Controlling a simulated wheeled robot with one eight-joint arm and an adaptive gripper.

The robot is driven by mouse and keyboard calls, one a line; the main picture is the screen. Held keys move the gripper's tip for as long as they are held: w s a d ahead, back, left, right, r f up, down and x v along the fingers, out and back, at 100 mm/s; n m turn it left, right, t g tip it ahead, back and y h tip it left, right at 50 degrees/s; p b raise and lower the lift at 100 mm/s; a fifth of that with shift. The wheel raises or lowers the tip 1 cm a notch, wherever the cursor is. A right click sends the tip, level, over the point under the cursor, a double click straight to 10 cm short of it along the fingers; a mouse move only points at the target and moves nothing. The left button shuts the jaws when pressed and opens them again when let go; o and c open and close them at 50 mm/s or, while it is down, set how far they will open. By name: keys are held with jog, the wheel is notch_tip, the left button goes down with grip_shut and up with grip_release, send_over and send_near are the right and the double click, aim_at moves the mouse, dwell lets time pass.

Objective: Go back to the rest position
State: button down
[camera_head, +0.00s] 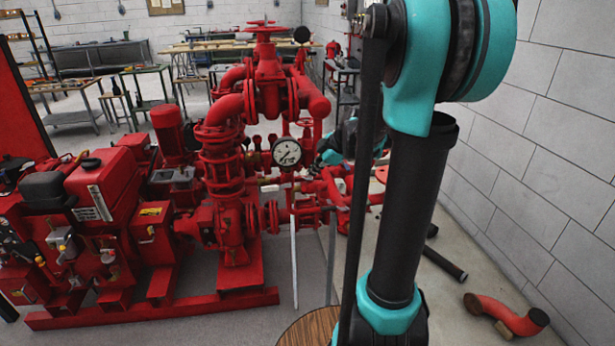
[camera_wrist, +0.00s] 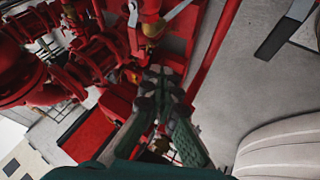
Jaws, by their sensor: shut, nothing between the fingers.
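My gripper (camera_wrist: 161,78) shows in the wrist view with its dark fingers drawn together at the tips, with nothing seen between them. In the head view, my gripper (camera_head: 327,158) is small and partly hidden behind my arm, just right of the pressure gauge (camera_head: 287,152). It is close to the red pump pipework (camera_head: 225,165); I cannot tell whether it touches. The wrist view shows red pipes (camera_wrist: 90,60) and brass fittings (camera_wrist: 153,30) beyond the fingers.
The red engine (camera_head: 105,190) and its base frame fill the left of the head view. A grey block wall (camera_head: 540,130) stands close on the right. A loose red elbow pipe (camera_head: 500,315) lies on the floor. Workbenches (camera_head: 75,110) stand at the back.

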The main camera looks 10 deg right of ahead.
jog(key=s+f+m+h, duration=0.1)
jog(key=s+f+m, duration=0.2)
jog(key=s+m, duration=0.2)
jog(key=s+d+f+m+h, duration=0.1)
jog(key=s+f+m, duration=0.3)
jog(key=s, duration=0.8)
jog(key=s+d+f+m+g+h, duration=0.1)
jog(key=s+f+m+h, duration=0.2)
jog(key=s+m, duration=0.5)
jog(key=shift+s+f, duration=0.35)
jog(key=shift+f, duration=0.4)
